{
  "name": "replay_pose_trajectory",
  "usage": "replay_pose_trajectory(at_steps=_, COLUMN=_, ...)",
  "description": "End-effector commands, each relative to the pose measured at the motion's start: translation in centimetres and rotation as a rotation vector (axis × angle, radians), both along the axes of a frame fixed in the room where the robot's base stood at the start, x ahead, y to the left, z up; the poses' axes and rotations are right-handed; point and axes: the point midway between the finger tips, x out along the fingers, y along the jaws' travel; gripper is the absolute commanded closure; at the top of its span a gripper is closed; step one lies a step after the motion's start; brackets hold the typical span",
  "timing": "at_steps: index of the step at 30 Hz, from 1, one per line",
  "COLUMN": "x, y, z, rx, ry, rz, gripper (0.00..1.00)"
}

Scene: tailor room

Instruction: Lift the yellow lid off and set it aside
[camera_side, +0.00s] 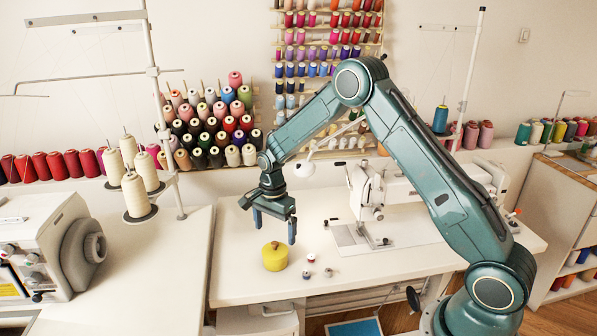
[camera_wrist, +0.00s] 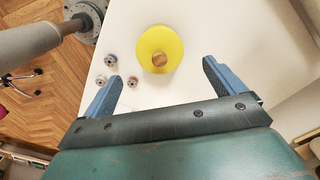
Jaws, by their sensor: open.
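The yellow lid (camera_side: 274,248) tops a round yellow container (camera_side: 275,262) standing upright on the white table. In the wrist view the lid (camera_wrist: 166,42) is a yellow disc with a round brown knob (camera_wrist: 159,59) near its middle. My gripper (camera_side: 274,232) is open and empty, above the container and apart from it in the side view. In the wrist view its two blue fingers (camera_wrist: 162,72) are spread wide, with the lid beyond their tips and between their lines. The container's body is hidden under the lid in the wrist view.
Several small bobbins (camera_side: 311,257) lie on the table just right of the container; they also show in the wrist view (camera_wrist: 111,60). A white sewing machine (camera_side: 370,195) stands at the back right. The white table (camera_side: 235,280) is clear left of the container.

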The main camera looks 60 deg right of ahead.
Motion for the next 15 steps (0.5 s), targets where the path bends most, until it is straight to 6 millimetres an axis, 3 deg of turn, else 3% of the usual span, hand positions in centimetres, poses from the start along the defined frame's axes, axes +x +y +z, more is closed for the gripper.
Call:
replay_pose_trajectory(at_steps=5, x=0.0, y=0.1, z=-0.6, rx=0.0, ry=0.002, rz=0.0, gripper=0.05)
replay_pose_trajectory(at_steps=15, x=0.0, y=0.3, z=-4.2, rx=0.0, ry=0.003, rz=0.0, gripper=0.05)
